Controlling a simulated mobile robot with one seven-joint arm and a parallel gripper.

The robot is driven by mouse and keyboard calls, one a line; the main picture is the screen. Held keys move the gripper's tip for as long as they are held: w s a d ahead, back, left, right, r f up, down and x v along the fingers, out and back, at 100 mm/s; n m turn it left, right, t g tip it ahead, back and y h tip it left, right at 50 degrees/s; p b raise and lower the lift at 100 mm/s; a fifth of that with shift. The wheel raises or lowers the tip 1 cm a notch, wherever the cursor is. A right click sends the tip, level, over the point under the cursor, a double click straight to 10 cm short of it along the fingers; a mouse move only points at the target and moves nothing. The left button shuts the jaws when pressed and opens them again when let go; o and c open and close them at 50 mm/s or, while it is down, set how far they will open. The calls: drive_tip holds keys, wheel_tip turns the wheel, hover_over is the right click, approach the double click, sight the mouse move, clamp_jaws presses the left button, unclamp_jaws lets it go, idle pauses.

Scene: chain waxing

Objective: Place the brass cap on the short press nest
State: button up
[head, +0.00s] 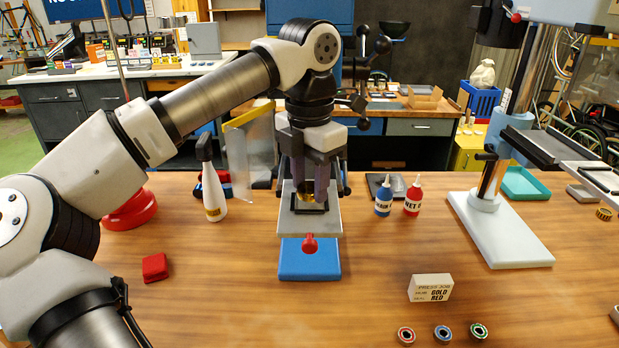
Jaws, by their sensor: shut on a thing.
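My gripper (310,188) points down over the short press in the middle of the table. Its fingers are shut on a small gold-coloured piece, the brass cap (304,197), mostly hidden by the fingers. The short press has a blue base (310,268), a light grey plate (327,226) and a red knob (309,244) in front. The black frame of the nest (311,210) shows on the plate just below the fingertips. I cannot tell whether the cap touches the nest.
A taller press with a white base (500,235) stands at the right. Blue and red bottles (383,197) (413,197) and a white spray bottle (213,190) flank the short press. A red block (155,267) lies left.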

sight(310, 187)
drive_tip(key=shift+f+b, duration=0.35)
drive_tip(key=shift+f, duration=0.25)
drive_tip(key=o, duration=1.1)
drive_tip(key=shift+r, duration=0.15)
drive_tip(key=shift+r+p, duration=0.4)
drive_tip(key=shift+p, duration=0.05)
wheel_tip(310, 187, up, 8)
drive_tip(key=shift+f+b, duration=0.15)
drive_tip(key=shift+b, duration=0.7)
